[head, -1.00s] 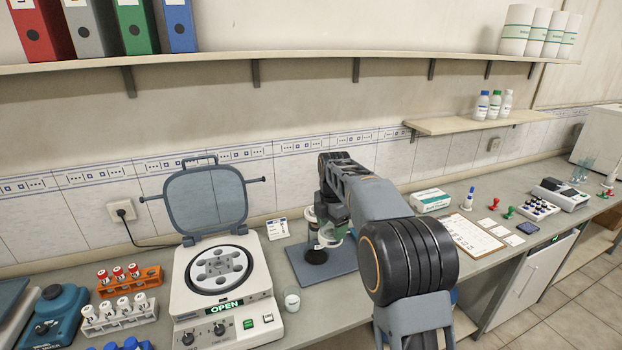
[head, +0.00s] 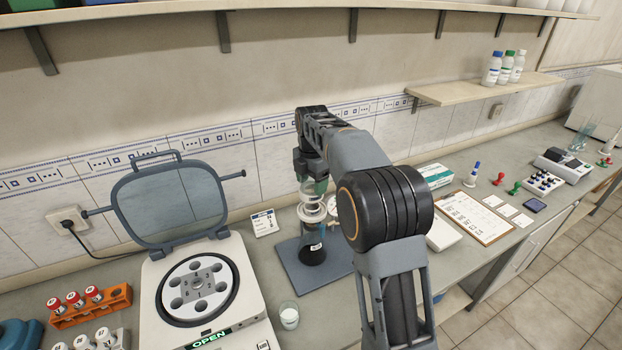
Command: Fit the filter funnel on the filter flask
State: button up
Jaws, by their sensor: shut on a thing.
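The filter flask (head: 312,254), with a dark lower part and a white label, stands upright on a blue-grey mat (head: 290,264). The clear filter funnel (head: 312,207), with pale rings, is upright directly above the flask and in line with it. Whether its stem is in the flask's neck or only touches it, I cannot tell at this size. My gripper (head: 314,184) points down and is shut on the upper part of the funnel. My arm comes in from the right, and the fingertips are small and partly hidden.
An open centrifuge (head: 205,290) stands left of the mat, with a small beaker (head: 289,315) between them. A small card (head: 264,222) stands behind the mat. A round white item (head: 334,205) shows behind the funnel, partly covered by my arm. A clipboard (head: 475,216) lies to the right.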

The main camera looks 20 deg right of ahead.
aim_at(312, 196)
jog(key=shift+f+b, duration=1.4)
jog(key=shift+f, duration=0.65)
jog(key=shift+d+f, duration=0.1)
jog(key=shift+f, duration=0.5)
jog(key=o, duration=1)
